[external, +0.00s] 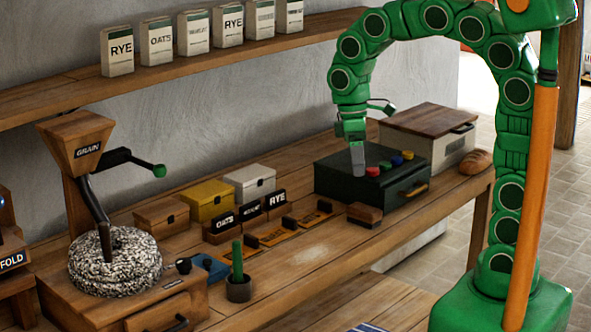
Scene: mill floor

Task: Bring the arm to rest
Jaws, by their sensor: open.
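My green segmented arm (437,18) arches from its base at the right over the workbench. Its end points down above the dark green box with coloured buttons. My gripper (357,160) is at the left part of that box's top, close to the red button (373,171). Its grey tip shows, but the gap between the fingers is hard to make out. I see nothing held in it. I cannot tell whether the tip touches the box.
The dark box (330,185) has a front drawer handle. A wood-topped bin (460,148) and a loaf (475,162) stand right of it. A shelf (170,73) carries several packets.

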